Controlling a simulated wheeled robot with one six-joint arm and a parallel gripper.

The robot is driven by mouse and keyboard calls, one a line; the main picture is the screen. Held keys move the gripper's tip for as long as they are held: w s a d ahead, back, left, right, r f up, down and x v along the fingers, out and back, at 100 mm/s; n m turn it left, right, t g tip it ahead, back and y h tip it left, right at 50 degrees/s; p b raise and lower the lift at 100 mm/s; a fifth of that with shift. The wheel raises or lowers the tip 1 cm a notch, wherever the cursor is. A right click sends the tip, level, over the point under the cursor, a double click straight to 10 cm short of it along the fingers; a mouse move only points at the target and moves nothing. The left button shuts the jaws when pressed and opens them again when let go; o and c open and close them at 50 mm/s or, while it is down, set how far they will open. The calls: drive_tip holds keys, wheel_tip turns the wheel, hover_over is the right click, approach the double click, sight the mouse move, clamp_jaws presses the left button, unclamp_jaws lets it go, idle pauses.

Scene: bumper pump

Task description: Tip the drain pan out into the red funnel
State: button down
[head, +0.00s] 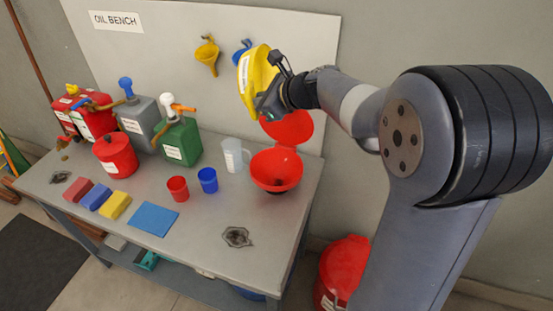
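The yellow drain pan (254,80) is held up in the air above the right end of the bench, tilted steeply onto its edge with a white label facing left. My gripper (268,99) is at the pan's right side and appears shut on it; the fingertips are partly hidden. The red funnel (277,172) stands on the bench below the pan, a little to the right, with its round red lid (289,128) raised behind it. The pan and funnel are apart. I see no stream between them, and the pan's inside is hidden.
A clear jug (234,156) stands just left of the funnel. Red and blue cups (208,180), a green can (180,142), a grey can (139,120) and red containers stand further left. Yellow and blue funnels (207,56) hang on the back board. A red bin (342,270) stands on the floor.

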drive_tip(key=shift+w+a+r+g+h+p, duration=0.15)
drive_tip(key=shift+a+g+h+p, duration=0.25)
drive_tip(key=shift+p, duration=0.7)
drive_tip(key=shift+a+f, duration=0.2)
drive_tip(key=shift+f, duration=0.1)
drive_tip(key=w+a+f+g+h, duration=0.1)
drive_tip(key=a+f+h, duration=0.2)
drive_tip(key=f, duration=0.4)
drive_tip(key=w+a+f+n+g+h+b, duration=0.1)
drive_tip(key=a+f+h, duration=0.3)
drive_tip(key=f, duration=0.4)
drive_tip(key=w+a+f+n+g+h+b, duration=0.1)
drive_tip(key=a+f+g+h, duration=0.1)
drive_tip(key=a+f+h, duration=0.2)
drive_tip(key=shift+w+f+g+h, duration=0.35)
drive_tip(key=shift+f+h, duration=0.55)
drive_tip(key=shift+f, duration=0.95)
